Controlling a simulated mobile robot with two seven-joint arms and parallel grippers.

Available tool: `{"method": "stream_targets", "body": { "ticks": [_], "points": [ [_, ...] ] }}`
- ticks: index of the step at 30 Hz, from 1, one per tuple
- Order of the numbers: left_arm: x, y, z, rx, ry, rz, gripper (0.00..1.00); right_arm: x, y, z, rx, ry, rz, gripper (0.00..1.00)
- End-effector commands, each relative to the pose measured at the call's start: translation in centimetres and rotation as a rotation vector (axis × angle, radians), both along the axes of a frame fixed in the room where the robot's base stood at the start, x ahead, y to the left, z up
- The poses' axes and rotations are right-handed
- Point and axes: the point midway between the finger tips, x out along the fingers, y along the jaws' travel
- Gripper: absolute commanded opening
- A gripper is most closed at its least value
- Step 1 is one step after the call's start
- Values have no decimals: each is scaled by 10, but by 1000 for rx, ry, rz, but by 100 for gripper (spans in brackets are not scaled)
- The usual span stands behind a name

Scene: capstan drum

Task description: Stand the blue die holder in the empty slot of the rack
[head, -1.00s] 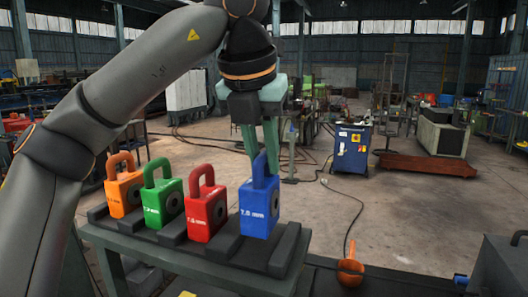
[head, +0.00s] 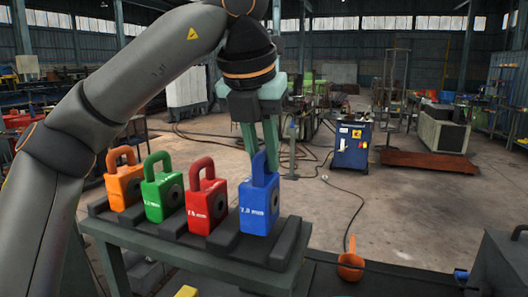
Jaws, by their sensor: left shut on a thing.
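The blue die holder (head: 259,208) is upright at the right end of the rack (head: 200,262), between the last two dark dividers. Its lower edge looks level with the slot, but I cannot tell whether it bears on the rack floor. My left gripper (head: 261,158) is above it, shut on its handle, which the fingers partly hide. The red die holder (head: 205,205), green die holder (head: 163,197) and orange die holder (head: 124,187) stand upright in the slots to its left. My right gripper is not in view.
An orange object (head: 350,264) lies on the dark surface right of the rack, with a cable running from it. A grey box (head: 500,265) stands at the lower right. A blue cabinet (head: 351,146) is farther back on open floor.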

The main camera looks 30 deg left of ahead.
Motion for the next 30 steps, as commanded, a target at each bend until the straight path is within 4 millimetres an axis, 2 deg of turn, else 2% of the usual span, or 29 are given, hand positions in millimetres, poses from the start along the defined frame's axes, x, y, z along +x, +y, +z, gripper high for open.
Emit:
{"method": "stream_targets", "body": {
  "ticks": [11, 30],
  "points": [
    [0, 0, 2, -3, -7, -1, 0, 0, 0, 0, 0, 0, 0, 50],
    [0, 0, -9, -2, -7, 0, 0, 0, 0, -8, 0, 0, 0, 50]
  ]
}}
